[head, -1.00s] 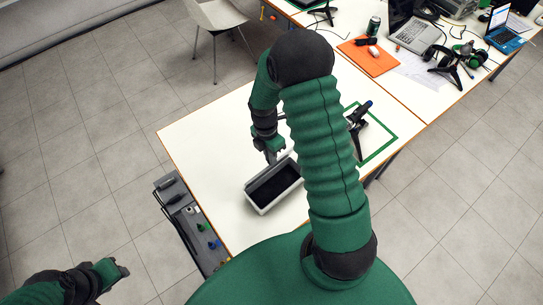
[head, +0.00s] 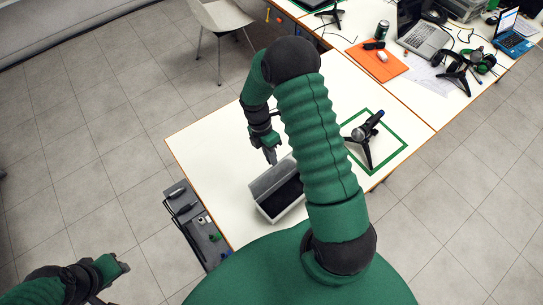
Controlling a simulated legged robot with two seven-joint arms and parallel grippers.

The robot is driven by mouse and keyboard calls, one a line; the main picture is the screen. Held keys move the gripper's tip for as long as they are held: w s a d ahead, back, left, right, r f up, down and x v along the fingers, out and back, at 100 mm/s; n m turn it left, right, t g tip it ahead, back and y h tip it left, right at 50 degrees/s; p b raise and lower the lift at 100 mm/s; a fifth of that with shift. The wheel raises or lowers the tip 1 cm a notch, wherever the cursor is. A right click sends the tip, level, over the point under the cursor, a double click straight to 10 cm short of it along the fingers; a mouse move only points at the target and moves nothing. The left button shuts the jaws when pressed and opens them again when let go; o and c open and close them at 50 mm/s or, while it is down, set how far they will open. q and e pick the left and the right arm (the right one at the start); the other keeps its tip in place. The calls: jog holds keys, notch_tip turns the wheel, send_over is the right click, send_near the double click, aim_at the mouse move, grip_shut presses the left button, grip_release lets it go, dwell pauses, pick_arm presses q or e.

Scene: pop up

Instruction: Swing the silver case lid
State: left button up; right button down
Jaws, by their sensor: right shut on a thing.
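The silver case (head: 270,214) stands on the white table, its dark inside showing. Its grey lid (head: 270,178) shows as a slanted panel along the far left side, raised and not flat over the opening. My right gripper (head: 271,157) reaches down from above and is shut on the lid's upper edge; the fingertips are small in the picture. My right arm hides the case's right end. My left gripper (head: 123,266) is at the lower left, off the table and well away from the case; its jaws are too unclear to read.
A microphone on a small tripod (head: 367,130) stands inside a green taped outline (head: 395,152) right of my arm. A grey rack (head: 190,215) with small items hangs at the table's left edge. An orange mat (head: 378,62) and a laptop (head: 424,40) lie farther back. The table left of the case is clear.

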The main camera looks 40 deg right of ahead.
jog(key=shift+w, duration=0.1)
jog(key=c, duration=1.5)
grip_release()
jog(key=b+v, duration=0.2)
jog(key=v, duration=1.4)
jog(key=shift+d+r, duration=0.1)
jog(key=shift+r, duration=0.25)
